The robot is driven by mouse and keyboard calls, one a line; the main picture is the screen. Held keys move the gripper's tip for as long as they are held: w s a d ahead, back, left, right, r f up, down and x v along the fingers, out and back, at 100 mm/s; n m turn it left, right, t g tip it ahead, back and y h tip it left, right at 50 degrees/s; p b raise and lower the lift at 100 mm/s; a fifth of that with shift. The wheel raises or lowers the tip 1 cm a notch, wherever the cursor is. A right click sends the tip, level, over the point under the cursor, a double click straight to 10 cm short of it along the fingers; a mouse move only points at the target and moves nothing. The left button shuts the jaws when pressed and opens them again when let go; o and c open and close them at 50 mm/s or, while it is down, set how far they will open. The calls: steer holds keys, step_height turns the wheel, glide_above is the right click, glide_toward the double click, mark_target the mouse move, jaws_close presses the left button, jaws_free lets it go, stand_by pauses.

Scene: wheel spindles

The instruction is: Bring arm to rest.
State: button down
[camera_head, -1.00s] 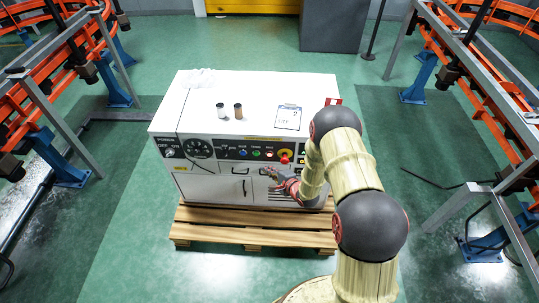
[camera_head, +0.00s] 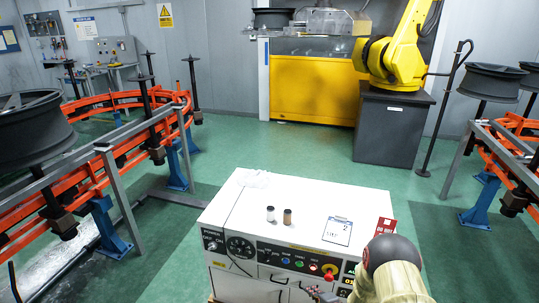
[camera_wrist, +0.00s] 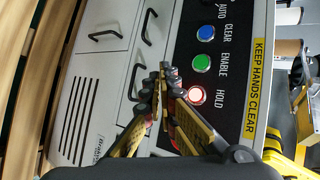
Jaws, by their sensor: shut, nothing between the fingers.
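My gripper (camera_wrist: 163,80) is shut and empty in the wrist view, its fingertips together in front of the control panel. In the head view my gripper (camera_head: 322,294) shows only partly at the bottom edge, before the front of the white cabinet (camera_head: 235,200). My arm (camera_head: 393,270) rises at the lower right. In the wrist view the fingers overlap the panel near the green button (camera_wrist: 201,63) and the lit red button (camera_wrist: 196,95). I cannot tell whether they touch the panel.
Orange rails (camera_head: 120,150) with spindles stand left, and another rail (camera_head: 500,150) right. A yellow robot arm (camera_head: 400,50) stands on a dark pedestal behind. Green floor between is clear.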

steer(key=s+d+f+n+g+h, duration=0.2)
steer(key=s+d+f+n+g, duration=0.15)
steer(key=s+f, duration=0.35)
steer(key=s+d+r+n+g+h, duration=0.2)
steer(key=s+d+r+n+g, duration=0.25)
steer(key=s, duration=0.25)
steer(key=s+a+r+n, duration=0.2)
steer(key=s+r, duration=0.6)
steer(key=r, duration=0.8)
steer(key=s+a+r+n+t, duration=0.1)
steer(key=s+r, duration=0.7)
steer(key=r, duration=0.8)
steer(key=s+a+r+n+t, duration=0.1)
steer(key=s+a+r+n, duration=0.3)
steer(key=r, duration=1.3)
steer(key=s, duration=0.3)
steer(key=shift+s+a, duration=0.35)
steer(key=shift+s, duration=0.05)
